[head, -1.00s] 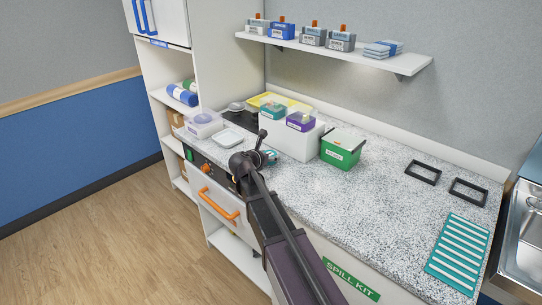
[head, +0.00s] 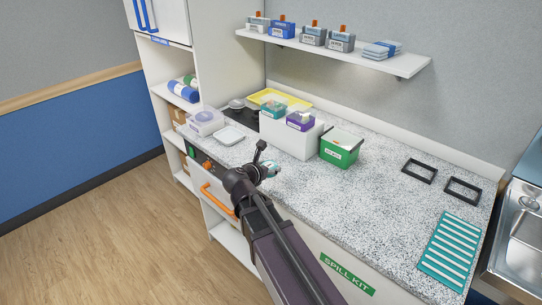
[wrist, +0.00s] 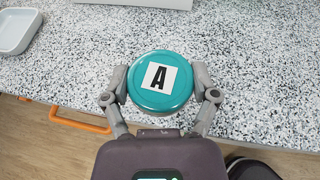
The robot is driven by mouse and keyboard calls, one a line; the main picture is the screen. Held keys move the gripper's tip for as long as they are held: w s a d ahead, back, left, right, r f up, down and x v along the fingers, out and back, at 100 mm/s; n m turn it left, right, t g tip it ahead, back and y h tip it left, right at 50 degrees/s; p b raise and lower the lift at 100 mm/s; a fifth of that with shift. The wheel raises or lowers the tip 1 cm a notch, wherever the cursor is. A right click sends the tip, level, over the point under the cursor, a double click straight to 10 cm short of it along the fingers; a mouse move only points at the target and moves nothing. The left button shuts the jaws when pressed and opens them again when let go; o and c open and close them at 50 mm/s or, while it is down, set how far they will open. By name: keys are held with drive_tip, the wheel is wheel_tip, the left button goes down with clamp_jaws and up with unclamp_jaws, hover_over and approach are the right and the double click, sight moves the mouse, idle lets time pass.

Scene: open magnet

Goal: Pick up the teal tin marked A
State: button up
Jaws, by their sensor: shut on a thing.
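The teal tin marked A (wrist: 160,98) is round, with a black A on a white label on its lid. In the wrist view it sits between the two grey fingers of my gripper (wrist: 160,76), which are shut on its sides.
The speckled counter (head: 375,207) is clear to the right up to two black frames (head: 419,171) and a teal slatted mat (head: 449,252). A white box (head: 291,137) and a green bin (head: 340,148) stand behind. A white tray (head: 229,135) lies left. An orange drawer handle (head: 216,200) juts out.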

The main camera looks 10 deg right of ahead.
drive_tip(key=shift+s+a+r, duration=0.1)
drive_tip(key=shift+s+a, duration=0.1)
drive_tip(key=shift+s, duration=0.65)
drive_tip(key=shift+s+a+r, duration=0.1)
drive_tip(key=shift+s+a, duration=0.05)
drive_tip(key=shift+s, duration=0.65)
